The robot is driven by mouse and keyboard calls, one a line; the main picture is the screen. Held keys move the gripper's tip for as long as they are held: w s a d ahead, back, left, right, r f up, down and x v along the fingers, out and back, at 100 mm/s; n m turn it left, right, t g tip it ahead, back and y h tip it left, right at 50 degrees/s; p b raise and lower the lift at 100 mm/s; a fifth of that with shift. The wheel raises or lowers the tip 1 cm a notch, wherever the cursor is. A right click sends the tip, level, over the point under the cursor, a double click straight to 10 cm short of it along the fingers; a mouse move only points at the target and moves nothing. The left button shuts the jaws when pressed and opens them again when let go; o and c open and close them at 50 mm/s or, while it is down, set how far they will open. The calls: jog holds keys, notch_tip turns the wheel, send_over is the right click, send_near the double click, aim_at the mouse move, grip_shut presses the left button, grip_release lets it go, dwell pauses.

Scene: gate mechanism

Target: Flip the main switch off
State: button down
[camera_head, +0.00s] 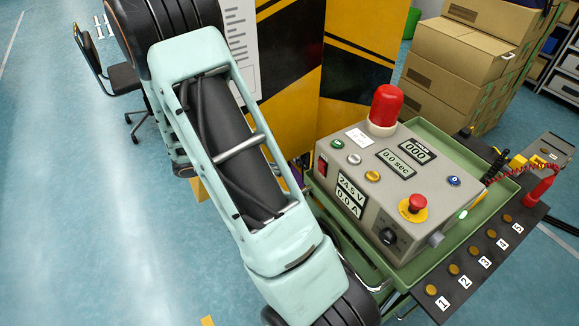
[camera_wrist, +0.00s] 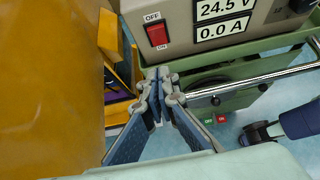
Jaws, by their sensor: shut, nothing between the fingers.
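The main switch is a red rocker (camera_wrist: 157,34) on the front of the grey control box, with an OFF label above it and an ON label below it. It also shows in the head view (camera_head: 322,166) at the left end of the box front. Which way the rocker is tipped is hard to tell. My gripper (camera_wrist: 156,82) is shut and empty in the wrist view, its fingertips just below the switch in the picture and apparently apart from it. In the head view my arm fills the left middle and my gripper is hidden.
The grey control box (camera_head: 385,215) sits in a green tray cart (camera_head: 465,208) and reads 24.5 V and 0.0 A. A metal rail (camera_wrist: 250,82) runs right of my fingers. A yellow panel (camera_wrist: 50,90) stands close at left. Small green and red buttons (camera_wrist: 215,119) show lower down.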

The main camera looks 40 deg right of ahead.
aim_at(320, 165)
jog(key=x, duration=0.3)
jog(key=r+x, duration=0.1)
jog(key=x, duration=0.2)
jog(key=d+p+x, duration=0.1)
jog(key=x, duration=0.3)
jog(key=shift+s+d+r, duration=0.15)
jog(key=shift+d+r, duration=0.05)
jog(key=shift+r, duration=0.1)
jog(key=shift+d, duration=0.5)
jog(key=shift+r, duration=0.1)
jog(key=shift+d+r+y+p, duration=0.2)
jog(key=shift+d+y+p, duration=0.1)
jog(key=shift+p, duration=0.25)
jog(key=shift+d, duration=0.15)
jog(key=shift+s+f, duration=0.1)
jog(key=shift+f, duration=0.05)
